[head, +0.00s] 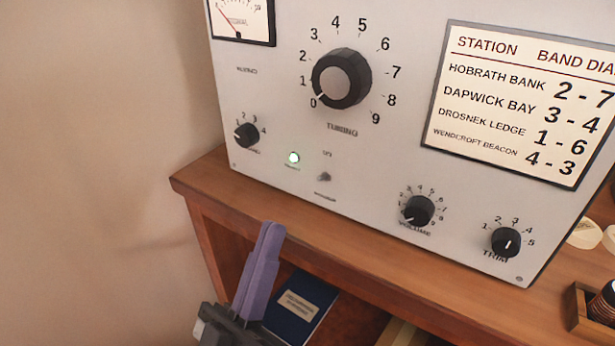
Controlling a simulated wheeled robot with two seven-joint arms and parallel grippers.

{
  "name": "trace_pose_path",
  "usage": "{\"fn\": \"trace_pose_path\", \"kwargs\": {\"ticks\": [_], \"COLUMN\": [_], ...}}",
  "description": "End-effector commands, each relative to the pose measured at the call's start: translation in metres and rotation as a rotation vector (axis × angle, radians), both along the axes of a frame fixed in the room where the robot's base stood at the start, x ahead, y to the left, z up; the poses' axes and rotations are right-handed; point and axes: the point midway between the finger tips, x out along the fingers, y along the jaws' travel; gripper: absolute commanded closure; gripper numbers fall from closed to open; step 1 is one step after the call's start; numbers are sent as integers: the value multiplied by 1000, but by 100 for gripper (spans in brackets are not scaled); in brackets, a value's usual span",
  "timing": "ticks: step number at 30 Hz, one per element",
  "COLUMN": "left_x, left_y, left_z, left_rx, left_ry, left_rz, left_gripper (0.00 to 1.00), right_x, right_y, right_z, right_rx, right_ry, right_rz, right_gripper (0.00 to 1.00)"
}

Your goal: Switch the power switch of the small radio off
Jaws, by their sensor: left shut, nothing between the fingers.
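The radio (370,150) is a light grey panel standing on a wooden shelf. Its small toggle power switch (324,177) sits low on the panel, with tiny labels above and below it that are too blurred to read surely. A lamp (293,158) left of the switch glows pale green-white. My left gripper (270,230) has purple fingers, shut and empty, pointing up in front of the shelf edge, below and left of the switch and apart from it. My right gripper is not in view.
The panel also carries a tuning knob (341,78), a band knob (246,135), a volume knob (418,211), a trim knob (506,241) and a station card (520,105). The wooden shelf (400,262) juts out below. A blue book (298,302) lies underneath. A small wooden tray (582,315) stands right.

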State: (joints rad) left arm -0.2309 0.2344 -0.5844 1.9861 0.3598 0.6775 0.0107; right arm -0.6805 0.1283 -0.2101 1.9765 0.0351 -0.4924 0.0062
Motion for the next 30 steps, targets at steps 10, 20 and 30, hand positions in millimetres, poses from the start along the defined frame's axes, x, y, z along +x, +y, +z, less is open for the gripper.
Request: {"fn": "trace_pose_path", "kwargs": {"ticks": [10,20,30], "left_x": [1,32,73], "left_y": [0,-12,-35], "left_z": [1,36,53], "left_rx": [-1,-2,2], "left_ry": [-3,-6,2], "left_rz": [0,3,0], "left_gripper": [100,100,100], "right_x": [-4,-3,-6], "right_y": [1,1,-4], "right_z": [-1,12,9], "right_rx": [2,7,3], "right_ry": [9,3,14], "right_rz": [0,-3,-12], "right_gripper": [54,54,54]}}
